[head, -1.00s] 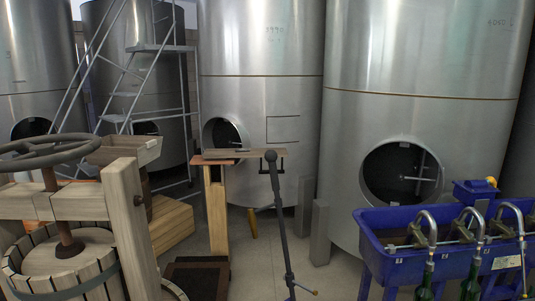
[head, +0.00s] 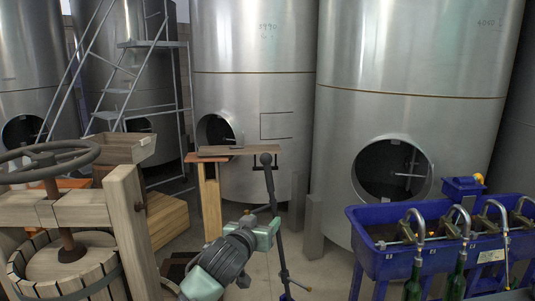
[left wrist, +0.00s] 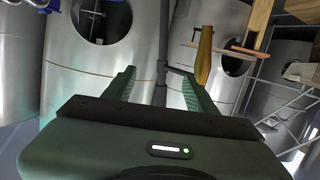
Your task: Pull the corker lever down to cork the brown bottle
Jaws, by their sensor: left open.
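In the left wrist view the open, empty fingers (left wrist: 160,78) lie either side of the line of the dark rod (left wrist: 162,45). I cannot tell how deep between them it is. My right gripper is out of view.
A wooden basket press (head: 70,270) with a handwheel stands at left. A blue filler trough (head: 400,268) with taps and green bottles is at right. A wooden stand (head: 210,205) is behind the rod. Steel tanks (head: 405,60) line the back.

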